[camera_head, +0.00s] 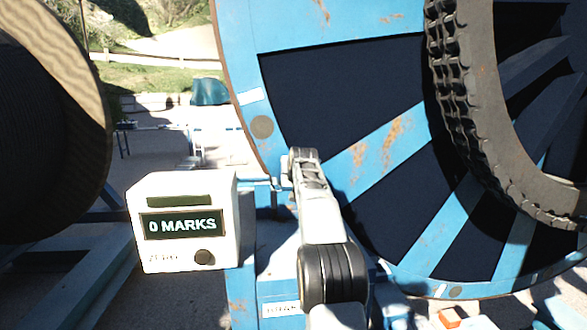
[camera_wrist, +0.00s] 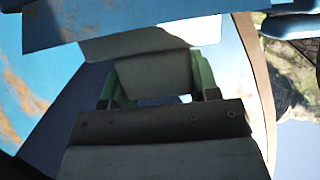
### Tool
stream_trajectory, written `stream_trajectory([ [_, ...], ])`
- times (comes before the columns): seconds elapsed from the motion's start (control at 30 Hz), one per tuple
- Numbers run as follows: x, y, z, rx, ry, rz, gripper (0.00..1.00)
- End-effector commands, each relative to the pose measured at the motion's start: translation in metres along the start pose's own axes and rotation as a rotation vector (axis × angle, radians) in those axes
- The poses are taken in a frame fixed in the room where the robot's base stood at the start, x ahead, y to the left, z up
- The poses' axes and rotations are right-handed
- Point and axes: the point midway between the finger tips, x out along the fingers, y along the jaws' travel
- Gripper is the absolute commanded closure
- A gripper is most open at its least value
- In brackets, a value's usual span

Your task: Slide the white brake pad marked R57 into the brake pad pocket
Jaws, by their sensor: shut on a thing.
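In the wrist view, my gripper (camera_wrist: 156,88) has green fingers shut on the sides of a pale block, the brake pad (camera_wrist: 155,72). The pad looks grey in shadow, and no R57 mark can be read on it. Beyond the pad is a pale plate (camera_wrist: 140,42) under a blue metal edge (camera_wrist: 110,20). I cannot tell whether these are part of the brake pad pocket, or whether the pad touches them. In the head view, my arm reaches up to the big blue reel (camera_head: 375,155) and hides my gripper and the pad.
A white counter box (camera_head: 187,222) reading "0 MARKS" stands left of my arm. A wooden-rimmed reel (camera_head: 85,90) is at far left. A black chain-like ring (camera_head: 465,125) hangs over the blue reel at right. An orange block (camera_head: 449,318) lies at bottom right.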

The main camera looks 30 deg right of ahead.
Motion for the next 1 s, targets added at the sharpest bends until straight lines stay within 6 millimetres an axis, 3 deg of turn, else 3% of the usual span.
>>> stream_trajectory([
  [1.0, 0.002, 0.0, 0.007, 0.0, 0.008, 0.0, 1.0],
])
